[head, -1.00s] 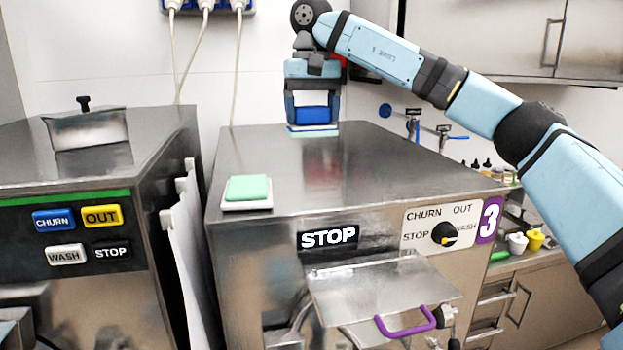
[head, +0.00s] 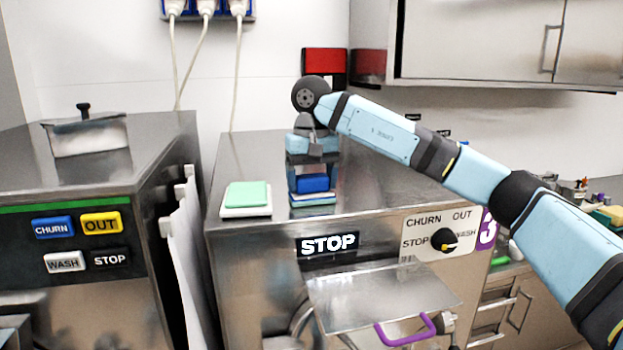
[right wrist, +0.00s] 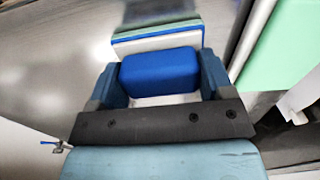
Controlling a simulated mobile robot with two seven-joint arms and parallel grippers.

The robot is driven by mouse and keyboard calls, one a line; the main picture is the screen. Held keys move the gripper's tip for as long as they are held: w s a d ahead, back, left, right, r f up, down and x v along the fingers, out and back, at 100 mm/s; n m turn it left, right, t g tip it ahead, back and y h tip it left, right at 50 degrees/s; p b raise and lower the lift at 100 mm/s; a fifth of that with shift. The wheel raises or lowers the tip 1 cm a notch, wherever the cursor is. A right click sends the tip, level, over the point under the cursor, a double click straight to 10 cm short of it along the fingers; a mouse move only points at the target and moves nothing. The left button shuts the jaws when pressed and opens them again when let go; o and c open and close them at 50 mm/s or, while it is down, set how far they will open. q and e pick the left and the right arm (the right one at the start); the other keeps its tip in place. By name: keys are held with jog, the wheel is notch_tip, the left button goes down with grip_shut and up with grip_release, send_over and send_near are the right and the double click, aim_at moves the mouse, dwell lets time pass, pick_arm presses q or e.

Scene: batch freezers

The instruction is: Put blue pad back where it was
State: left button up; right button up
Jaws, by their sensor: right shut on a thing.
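My right gripper (head: 312,185) is shut on the blue pad (head: 313,183), above the front part of the steel top of machine 3. The pad also shows as a blue block between the fingers in the right wrist view (right wrist: 160,72). Flat white and blue layers (right wrist: 158,43) show just past it; I cannot tell if they are joined to it, or if they touch the top. A green pad (head: 247,194) lies on a white base (head: 246,212) to the left of the gripper. My left gripper is out of view.
The steel machine top (head: 385,190) is clear to the right of the gripper. A second machine with a lidded metal pan (head: 85,135) stands at the left, across a narrow gap. Wall cabinets (head: 490,40) hang at the upper right.

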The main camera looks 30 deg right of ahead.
aim_at(311, 176)
jog(key=o, duration=0.9)
jog(key=shift+f, duration=0.1)
notch_tip(311, 176, up, 12)
dwell(0.5)
